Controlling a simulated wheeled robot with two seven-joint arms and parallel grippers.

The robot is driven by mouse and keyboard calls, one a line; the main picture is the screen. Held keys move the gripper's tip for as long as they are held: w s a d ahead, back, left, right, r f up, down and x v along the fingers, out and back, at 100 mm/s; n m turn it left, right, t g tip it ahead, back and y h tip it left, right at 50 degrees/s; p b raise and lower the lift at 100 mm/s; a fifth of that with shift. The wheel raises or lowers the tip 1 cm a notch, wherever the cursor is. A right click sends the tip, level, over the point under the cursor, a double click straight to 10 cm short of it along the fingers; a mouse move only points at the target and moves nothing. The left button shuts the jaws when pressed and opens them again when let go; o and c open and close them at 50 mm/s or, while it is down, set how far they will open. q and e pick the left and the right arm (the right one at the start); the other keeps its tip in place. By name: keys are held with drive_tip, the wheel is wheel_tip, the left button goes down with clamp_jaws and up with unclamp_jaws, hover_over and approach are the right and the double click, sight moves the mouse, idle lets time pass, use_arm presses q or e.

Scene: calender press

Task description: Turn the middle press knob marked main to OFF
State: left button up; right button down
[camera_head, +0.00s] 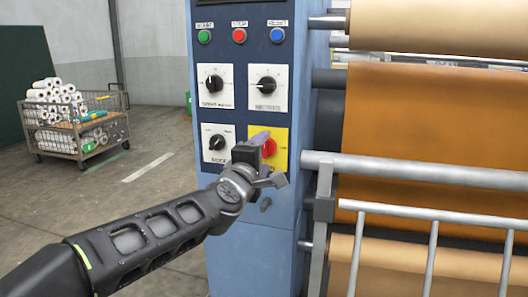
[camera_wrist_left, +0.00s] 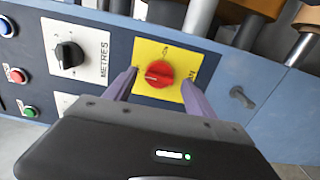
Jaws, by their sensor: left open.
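The red knob (camera_head: 269,148) sits on a yellow plate (camera_head: 281,133) at the lower right of the blue press panel, partly hidden by my left gripper (camera_head: 264,154). In the left wrist view the red knob (camera_wrist_left: 159,74) is fully visible, with a pale pointer mark towards the left of that picture. The plate's small labels are too blurred to read surely. My left gripper (camera_wrist_left: 159,80) is open, with one purple finger on each side of the knob. A gap shows between each finger and the knob. My right gripper is not in view.
Black knobs on white plates stand above (camera_head: 267,85) and left (camera_head: 216,143) of the yellow plate. Green, red and blue buttons (camera_head: 239,36) line the panel top. Rollers and a grey rail (camera_head: 420,170) are at right. A roll cart (camera_head: 75,120) stands far left.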

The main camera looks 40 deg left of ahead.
use_arm(q)
drive_tip(key=p+v, duration=0.1)
drive_tip(key=v, duration=0.5)
drive_tip(key=shift+s, duration=0.1)
idle(0.4)
